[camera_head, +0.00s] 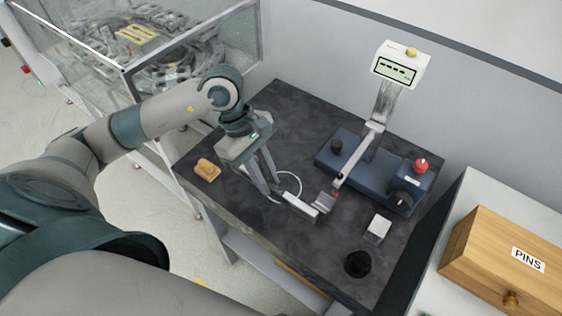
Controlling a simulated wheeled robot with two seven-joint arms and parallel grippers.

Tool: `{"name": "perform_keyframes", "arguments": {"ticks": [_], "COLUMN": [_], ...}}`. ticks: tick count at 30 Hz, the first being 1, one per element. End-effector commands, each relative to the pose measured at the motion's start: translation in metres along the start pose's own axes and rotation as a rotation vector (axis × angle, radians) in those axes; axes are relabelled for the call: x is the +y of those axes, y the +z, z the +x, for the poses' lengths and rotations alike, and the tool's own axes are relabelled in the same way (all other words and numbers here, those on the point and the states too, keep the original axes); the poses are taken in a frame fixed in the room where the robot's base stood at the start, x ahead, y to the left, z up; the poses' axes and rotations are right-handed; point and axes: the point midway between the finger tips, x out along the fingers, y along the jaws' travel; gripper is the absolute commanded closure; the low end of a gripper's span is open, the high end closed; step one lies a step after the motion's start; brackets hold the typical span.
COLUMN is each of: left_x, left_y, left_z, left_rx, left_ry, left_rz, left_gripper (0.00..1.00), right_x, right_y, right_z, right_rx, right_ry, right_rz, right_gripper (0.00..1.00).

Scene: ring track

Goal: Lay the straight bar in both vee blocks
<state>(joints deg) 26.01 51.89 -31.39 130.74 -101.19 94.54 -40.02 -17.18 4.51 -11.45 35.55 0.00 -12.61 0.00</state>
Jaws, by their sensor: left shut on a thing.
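My left gripper (268,188) reaches down over the dark bench top, its fingers angled toward the lower right. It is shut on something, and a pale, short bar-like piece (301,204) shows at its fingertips. I cannot tell for sure that this is the straight bar. A small grey block (326,202) lies at the piece's right end; whether it is a vee block, and whether they touch, is unclear. No pair of vee blocks can be made out. My right gripper is not in view.
A blue instrument base (348,170) with knobs, a slanted arm and a display (395,68) stands at the back right. A tan block (207,170), a white pad (378,228) and a black cup (357,264) sit on the bench (283,112). A PINS drawer (505,258) is at right.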

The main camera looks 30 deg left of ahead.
Motion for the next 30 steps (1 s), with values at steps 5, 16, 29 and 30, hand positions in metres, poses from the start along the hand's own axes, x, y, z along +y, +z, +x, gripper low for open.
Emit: {"name": "perform_keyframes", "arguments": {"ticks": [5,16,29,30], "left_x": [0.015,0.017,0.056,0.055], "left_y": [0.001,0.000,0.000,-0.002], "left_z": [-0.001,-0.001,0.002,0.006], "left_rx": [-0.002,-0.001,-0.002,-0.002], "left_ry": [0.002,0.002,-0.003,-0.002], "left_rz": [0.000,0.000,-0.002,-0.002], "left_gripper": [1.00,1.00,1.00,1.00], "right_x": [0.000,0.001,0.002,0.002], "right_y": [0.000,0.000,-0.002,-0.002], "right_z": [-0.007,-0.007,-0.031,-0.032], "right_rx": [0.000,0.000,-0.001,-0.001], "right_ry": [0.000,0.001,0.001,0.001], "right_rz": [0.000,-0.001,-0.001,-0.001], "right_gripper": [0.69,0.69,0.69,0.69]}}
